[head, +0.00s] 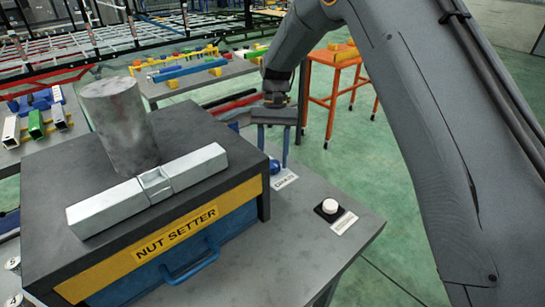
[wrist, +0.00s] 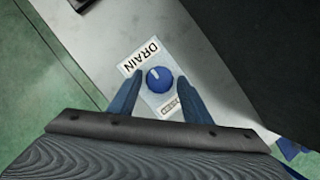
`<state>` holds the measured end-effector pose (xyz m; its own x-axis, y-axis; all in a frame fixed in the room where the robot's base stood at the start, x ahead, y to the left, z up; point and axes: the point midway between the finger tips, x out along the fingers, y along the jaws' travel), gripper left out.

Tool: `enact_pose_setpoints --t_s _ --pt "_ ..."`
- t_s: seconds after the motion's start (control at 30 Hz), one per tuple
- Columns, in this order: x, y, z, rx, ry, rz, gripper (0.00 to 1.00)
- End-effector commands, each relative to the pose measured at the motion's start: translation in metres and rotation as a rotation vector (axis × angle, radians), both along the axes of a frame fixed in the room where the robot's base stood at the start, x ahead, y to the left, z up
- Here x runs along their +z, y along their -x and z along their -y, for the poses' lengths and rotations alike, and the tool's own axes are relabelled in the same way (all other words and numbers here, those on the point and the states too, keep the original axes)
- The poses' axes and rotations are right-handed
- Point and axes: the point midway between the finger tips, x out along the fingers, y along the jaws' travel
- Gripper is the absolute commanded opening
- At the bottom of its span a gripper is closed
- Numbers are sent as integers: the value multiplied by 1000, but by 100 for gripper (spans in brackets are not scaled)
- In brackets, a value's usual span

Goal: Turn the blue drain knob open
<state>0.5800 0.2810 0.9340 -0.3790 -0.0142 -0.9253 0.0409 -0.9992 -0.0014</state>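The blue drain knob (wrist: 159,79) is round with a short white mark near its upper left edge, in the middle of the wrist view. It sits on a pale plate with a DRAIN label (wrist: 139,57); a smaller label on the other side is partly hidden by a finger. In the head view the knob (head: 274,167) shows at the right side of the black-topped bench unit. My gripper (head: 273,154) is open above it, its two blue fingers pointing down. In the wrist view the fingers lie on either side of the knob, with gaps; I cannot tell their exact height.
The black box marked NUT SETTER (head: 176,238) stands close to the left of my gripper, carrying a grey cylinder (head: 120,125) and a pale metal bar (head: 105,207). A white button (head: 329,207) is on the grey table (head: 290,245). An orange stand (head: 335,60) is behind.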

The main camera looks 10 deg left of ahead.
Motion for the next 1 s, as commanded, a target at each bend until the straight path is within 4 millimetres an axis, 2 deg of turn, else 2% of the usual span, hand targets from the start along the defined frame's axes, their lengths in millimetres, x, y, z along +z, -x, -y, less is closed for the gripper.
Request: enact_pose_setpoints --t_s 0.37,0.47,0.8,1.0 --pt "2 -1 0 1 1 -2 52" --pt "11 -5 0 1 0 0 52" --pt "59 -26 -1 0 0 1 52" --pt "71 -30 -1 0 1 -2 52"
